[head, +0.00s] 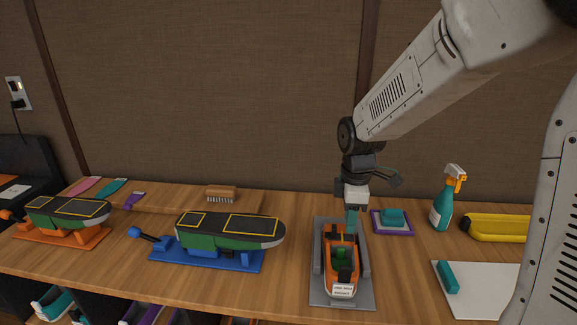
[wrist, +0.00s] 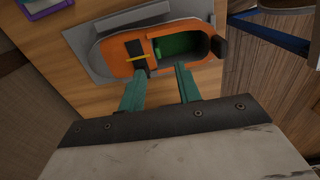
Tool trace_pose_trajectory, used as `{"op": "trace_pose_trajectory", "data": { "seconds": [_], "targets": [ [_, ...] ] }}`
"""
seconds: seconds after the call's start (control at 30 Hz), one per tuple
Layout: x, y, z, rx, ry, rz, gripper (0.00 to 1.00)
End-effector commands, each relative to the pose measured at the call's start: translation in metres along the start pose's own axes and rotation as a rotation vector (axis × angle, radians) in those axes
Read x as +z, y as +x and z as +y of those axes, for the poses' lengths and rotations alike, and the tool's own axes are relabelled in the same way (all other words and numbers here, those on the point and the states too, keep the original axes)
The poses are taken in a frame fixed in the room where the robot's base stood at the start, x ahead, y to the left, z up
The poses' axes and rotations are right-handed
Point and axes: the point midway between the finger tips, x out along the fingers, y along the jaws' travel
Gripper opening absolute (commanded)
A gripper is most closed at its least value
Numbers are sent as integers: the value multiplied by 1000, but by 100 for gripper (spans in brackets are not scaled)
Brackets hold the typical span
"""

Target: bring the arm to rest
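My arm reaches in from the upper right in the head view. My gripper (head: 352,218) points down over the far end of an orange shoe-like object (head: 341,285), which lies in a grey tray (head: 317,298). In the wrist view my gripper (wrist: 162,74) has its two teal fingers spread apart with nothing between them. The fingertips are close to the near edge of the orange object (wrist: 112,52). I cannot tell whether they touch it. A dark opening with a green piece (wrist: 172,46) shows inside the object.
Two green, dark-topped objects sit on a blue stand (head: 215,262) and an orange stand (head: 62,238) to the left. A brush (head: 222,194) lies behind. A purple-edged pad (head: 393,230), spray bottle (head: 442,215), yellow tray (head: 495,236) and white board (head: 480,285) are right.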

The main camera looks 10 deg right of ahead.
Motion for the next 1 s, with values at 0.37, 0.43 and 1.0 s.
{"op": "trace_pose_trajectory", "data": {
  "seconds": [0.37,0.43,1.0],
  "targets": [
    [18,-6,-48,-96,440,-61,34],
    [24,-17,-66,-102,557,-74,34],
    [82,-98,-222,1,1247,-4,34]
  ]
}}
